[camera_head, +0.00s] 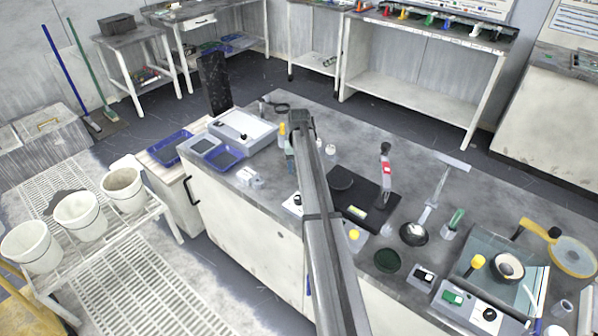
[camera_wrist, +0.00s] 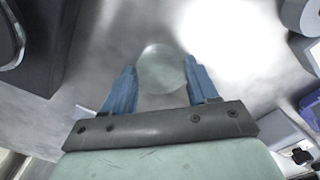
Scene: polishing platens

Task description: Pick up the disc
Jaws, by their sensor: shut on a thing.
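The disc (camera_wrist: 163,68) is round, pale and translucent in the wrist view. It sits between the two blue fingers of my gripper (camera_wrist: 162,88), which are shut on its sides. Behind it is the blurred grey bench top, and the gap between disc and bench cannot be judged. In the head view, my arm covers most of my gripper, and only a bit of blue finger (camera_head: 289,151) shows over the middle of the bench. The disc cannot be made out there.
A black plate with a stand (camera_head: 372,203) lies right of my arm. A grey-white box (camera_head: 243,130) and blue trays stand left. An amber bottle (camera_head: 282,132) is close to my gripper. Bowls, tools and a yellow-rimmed dish (camera_head: 572,256) crowd the right side.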

